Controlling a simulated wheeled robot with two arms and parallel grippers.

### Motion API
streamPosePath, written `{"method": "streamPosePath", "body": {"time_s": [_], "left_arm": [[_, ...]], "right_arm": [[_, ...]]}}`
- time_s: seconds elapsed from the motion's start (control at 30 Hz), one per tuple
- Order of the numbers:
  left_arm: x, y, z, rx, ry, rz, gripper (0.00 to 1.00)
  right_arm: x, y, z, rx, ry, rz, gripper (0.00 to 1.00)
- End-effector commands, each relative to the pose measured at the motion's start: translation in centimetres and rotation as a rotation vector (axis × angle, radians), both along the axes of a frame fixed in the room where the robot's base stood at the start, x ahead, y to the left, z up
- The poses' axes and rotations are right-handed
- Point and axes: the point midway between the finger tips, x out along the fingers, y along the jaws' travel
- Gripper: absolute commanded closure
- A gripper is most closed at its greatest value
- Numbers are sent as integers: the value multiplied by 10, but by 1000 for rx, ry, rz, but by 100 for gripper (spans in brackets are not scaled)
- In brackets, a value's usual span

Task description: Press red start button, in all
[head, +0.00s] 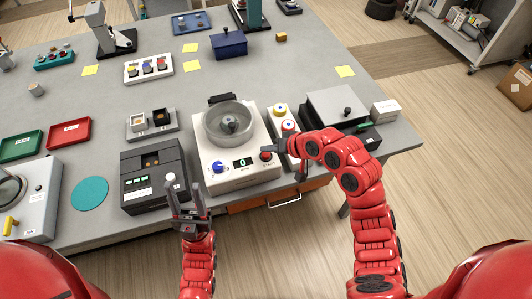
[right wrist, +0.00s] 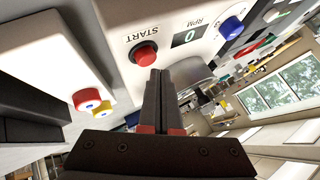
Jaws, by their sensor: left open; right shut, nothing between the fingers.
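The white spinning device (head: 207,181) stands at the front middle of the table with a round clear-walled bowl on top. Its red START button (head: 266,156) is on the front right, beside an RPM display (head: 242,162) reading 0 and a blue knob (head: 218,167). In the right wrist view the red button (right wrist: 146,54) sits just beyond my fingertips. My right gripper (head: 277,148) is shut and empty, its tips close to the button; I cannot tell whether they touch. The right wrist view shows its fingers (right wrist: 160,74) together. My left gripper (head: 188,194) is open and empty in front of the device.
A narrow white box with red and yellow-blue buttons (head: 280,110) stands right of the device, near my right gripper. A grey-lidded box (head: 335,103) is further right. A black box with green lights (head: 150,165) stands to the left. A teal disc (head: 90,193) lies further left.

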Motion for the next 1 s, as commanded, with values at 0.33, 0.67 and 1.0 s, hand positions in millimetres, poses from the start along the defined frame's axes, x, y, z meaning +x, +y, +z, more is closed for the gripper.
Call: {"method": "streamPosePath", "body": {"time_s": [0.33,0.67,1.0], "left_arm": [[0,0,-5,0,0,0,50],[0,0,-6,0,0,0,50],[0,0,-9,0,0,0,50]], "right_arm": [[0,0,-7,0,1,-1,100],[0,0,-8,0,1,-1,100],[0,0,-12,0,1,-1,100]]}}
